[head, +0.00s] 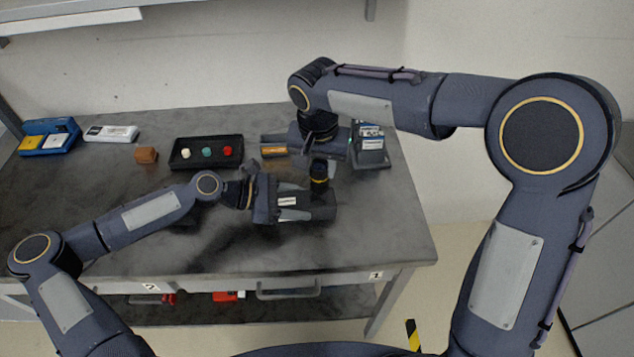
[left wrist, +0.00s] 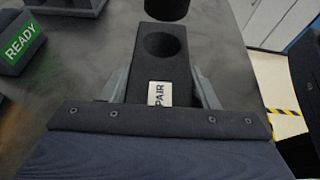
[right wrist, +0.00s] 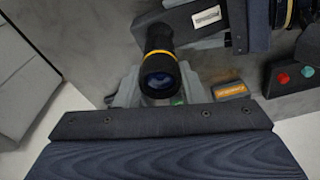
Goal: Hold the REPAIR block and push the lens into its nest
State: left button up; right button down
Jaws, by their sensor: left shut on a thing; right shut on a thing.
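The dark REPAIR block (head: 322,207) is in my left gripper (head: 292,204) above the front right of the table. In the left wrist view, the block (left wrist: 175,72) lies between the fingers, its label partly hidden and its round nest (left wrist: 163,45) open and empty. My right gripper (head: 318,158) is shut on the lens (head: 319,174), a black cylinder with a yellow ring. The lens also shows between the fingers in the right wrist view (right wrist: 160,68). In the left wrist view the lens (left wrist: 167,9) is apart from the nest, past the block's far end.
A dark tray (head: 183,163) with white, teal and red round pieces sits at the back. A READY sign (left wrist: 20,42) shows in the left wrist view.

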aim_at(319, 187)
notch_tip(319, 187, down, 7)
dwell(0.3)
jog(key=shift+f, duration=0.15)
jog(key=c, duration=0.9)
grip_release()
jog(key=shift+c, duration=0.2)
jog(key=r, duration=0.4)
jog(key=s+r, duration=0.1)
jog(key=r, duration=0.7)
jog(key=shift+s+a+r, duration=0.15)
jog(key=shift+s+a, duration=0.05)
